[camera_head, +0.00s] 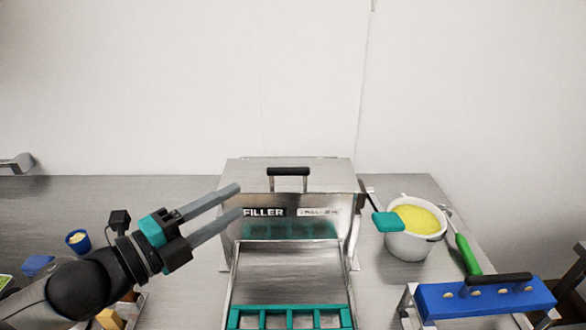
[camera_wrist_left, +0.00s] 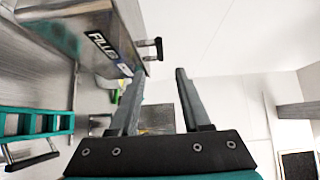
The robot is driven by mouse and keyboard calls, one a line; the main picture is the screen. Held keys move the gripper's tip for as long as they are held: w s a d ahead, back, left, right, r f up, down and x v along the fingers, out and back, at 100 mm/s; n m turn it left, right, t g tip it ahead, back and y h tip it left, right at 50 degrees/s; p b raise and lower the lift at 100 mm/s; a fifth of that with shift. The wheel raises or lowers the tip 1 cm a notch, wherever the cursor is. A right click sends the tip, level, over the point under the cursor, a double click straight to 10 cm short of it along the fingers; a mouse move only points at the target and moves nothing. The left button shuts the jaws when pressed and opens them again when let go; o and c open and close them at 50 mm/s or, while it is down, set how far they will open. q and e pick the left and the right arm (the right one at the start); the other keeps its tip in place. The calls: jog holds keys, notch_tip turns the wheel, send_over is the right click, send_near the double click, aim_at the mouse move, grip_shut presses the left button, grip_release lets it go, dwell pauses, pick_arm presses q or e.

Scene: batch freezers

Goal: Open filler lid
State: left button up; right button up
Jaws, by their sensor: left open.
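The filler (camera_head: 318,215) is a steel box in the middle of the head view with the word FILLER on its front. Its lid (camera_head: 270,166) looks shut and carries a black handle (camera_head: 289,172) on top. In the left wrist view the handle (camera_wrist_left: 152,48) stands out from the filler (camera_wrist_left: 80,25) beyond my fingers. My left gripper (camera_head: 241,200) is open and empty, in front of the filler's left front side in the head view. In the left wrist view its two fingers (camera_wrist_left: 160,84) are spread apart. My right gripper is not in view.
A teal rack (camera_head: 290,314) lies before the filler. To the right are a white pot (camera_head: 408,245) of yellow content, a teal spatula (camera_head: 389,222), a green-handled tool (camera_head: 467,254) and a blue block with a black handle (camera_head: 485,299). A blue cup (camera_head: 78,241) stands left.

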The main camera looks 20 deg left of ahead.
aim_at(284, 174)
pick_arm(q)
jog(key=shift+x, duration=6.9)
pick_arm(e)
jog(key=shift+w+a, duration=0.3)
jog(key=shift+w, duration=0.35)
pick_arm(q)
jog(key=shift+c, duration=0.4)
grip_shut()
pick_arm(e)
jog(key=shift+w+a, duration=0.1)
